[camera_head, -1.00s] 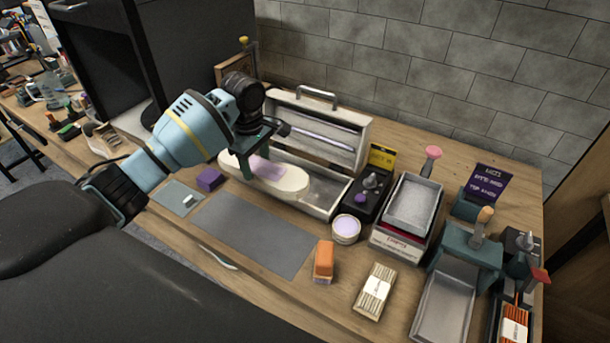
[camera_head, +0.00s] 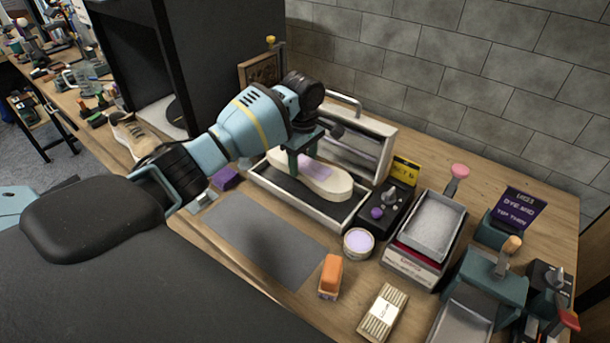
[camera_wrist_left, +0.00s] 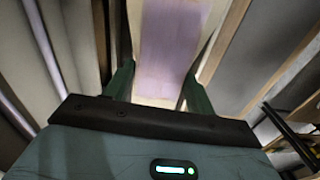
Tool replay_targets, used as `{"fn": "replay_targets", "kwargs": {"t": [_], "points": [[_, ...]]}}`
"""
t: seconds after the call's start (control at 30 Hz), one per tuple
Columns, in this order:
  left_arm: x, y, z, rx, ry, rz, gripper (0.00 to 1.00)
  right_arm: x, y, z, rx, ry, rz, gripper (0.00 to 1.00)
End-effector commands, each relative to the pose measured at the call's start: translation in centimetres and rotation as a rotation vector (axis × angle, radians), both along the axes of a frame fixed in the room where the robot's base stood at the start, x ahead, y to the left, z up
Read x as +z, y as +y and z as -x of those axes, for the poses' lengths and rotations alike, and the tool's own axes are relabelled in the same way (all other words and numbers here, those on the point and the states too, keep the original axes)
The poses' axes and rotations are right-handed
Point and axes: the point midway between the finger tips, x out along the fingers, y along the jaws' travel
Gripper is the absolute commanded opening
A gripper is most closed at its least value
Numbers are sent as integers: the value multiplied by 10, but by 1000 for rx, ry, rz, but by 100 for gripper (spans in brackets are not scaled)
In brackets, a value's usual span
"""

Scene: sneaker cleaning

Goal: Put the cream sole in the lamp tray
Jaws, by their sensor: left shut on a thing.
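The cream sole (camera_head: 335,187) is long and pale with a lilac patch in its middle. My left gripper (camera_head: 300,160) is shut on it, with one finger at each side in the left wrist view (camera_wrist_left: 158,92), where the sole (camera_wrist_left: 168,50) runs between them. The sole lies lengthwise over the lamp tray (camera_head: 312,218), an open pale box with a dark floor and a raised, handled lid at the back. I cannot tell whether the sole touches the tray floor. My right gripper is not in view.
A grey mat (camera_head: 265,240) lies in front of the tray. A purple block (camera_head: 225,177) is to its left. A round lilac tub (camera_head: 358,243) and a dark control box (camera_head: 388,208) stand close at its right. An orange block (camera_head: 330,275) lies nearer the front edge.

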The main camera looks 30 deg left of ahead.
Motion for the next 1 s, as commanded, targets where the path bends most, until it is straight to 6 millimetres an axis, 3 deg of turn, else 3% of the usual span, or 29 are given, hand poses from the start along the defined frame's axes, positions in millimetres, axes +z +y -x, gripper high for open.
{"fn": "replay_targets", "kwargs": {"t": [0.17,0.5,0.93,0.97,1.0], "points": [[-2,0,0,1,-3,0,29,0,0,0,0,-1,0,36],[-48,0,0,1,0,1,29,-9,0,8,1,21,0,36],[-51,0,-1,1,-5,2,29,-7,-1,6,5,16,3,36],[-51,0,0,1,-4,1,56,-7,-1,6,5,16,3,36],[-51,0,0,1,-4,0,62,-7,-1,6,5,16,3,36]]}}
